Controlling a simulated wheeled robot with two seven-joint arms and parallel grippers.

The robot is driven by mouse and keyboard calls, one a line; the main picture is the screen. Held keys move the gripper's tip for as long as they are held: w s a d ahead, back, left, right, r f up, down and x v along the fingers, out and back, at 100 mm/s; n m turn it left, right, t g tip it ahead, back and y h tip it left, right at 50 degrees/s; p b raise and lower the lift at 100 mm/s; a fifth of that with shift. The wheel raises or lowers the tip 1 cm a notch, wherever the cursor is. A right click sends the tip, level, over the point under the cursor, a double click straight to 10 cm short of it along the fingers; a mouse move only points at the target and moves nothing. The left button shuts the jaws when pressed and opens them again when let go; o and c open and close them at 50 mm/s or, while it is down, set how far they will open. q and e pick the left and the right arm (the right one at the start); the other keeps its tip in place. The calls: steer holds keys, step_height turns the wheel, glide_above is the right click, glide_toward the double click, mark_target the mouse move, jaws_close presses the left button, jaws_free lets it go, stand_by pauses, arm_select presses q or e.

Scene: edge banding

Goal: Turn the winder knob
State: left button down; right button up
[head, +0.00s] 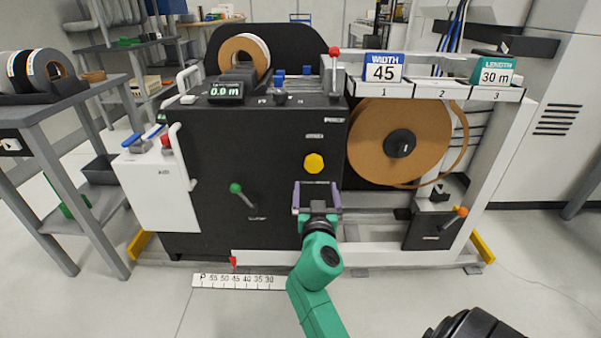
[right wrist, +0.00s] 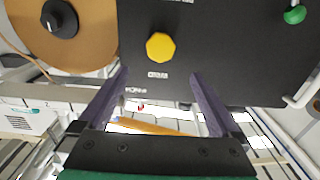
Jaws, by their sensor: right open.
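The winder knob, a yellow faceted knob (head: 314,163), sits on the front of the black machine cabinet (head: 222,158). In the right wrist view the yellow knob (right wrist: 160,46) appears beyond the fingertips, roughly centred between them. My right gripper (head: 317,189) is just below the knob in the head view, its two purple fingers spread and empty. The fingers also show in the right wrist view (right wrist: 158,75), apart from each other, with nothing between them. I see no contact with the knob. My left gripper is not in view.
A green-tipped lever (head: 236,188) is left of the knob. A large brown roll (head: 398,140) hangs to the right, under the width sign (head: 383,68). An orange-tipped lever (head: 460,211) is lower right. A grey table (head: 58,105) stands at left.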

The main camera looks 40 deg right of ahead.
mark_target(314, 164)
steer(key=x, duration=1.2)
steer(key=shift+f, duration=0.1)
steer(key=c, duration=1.4)
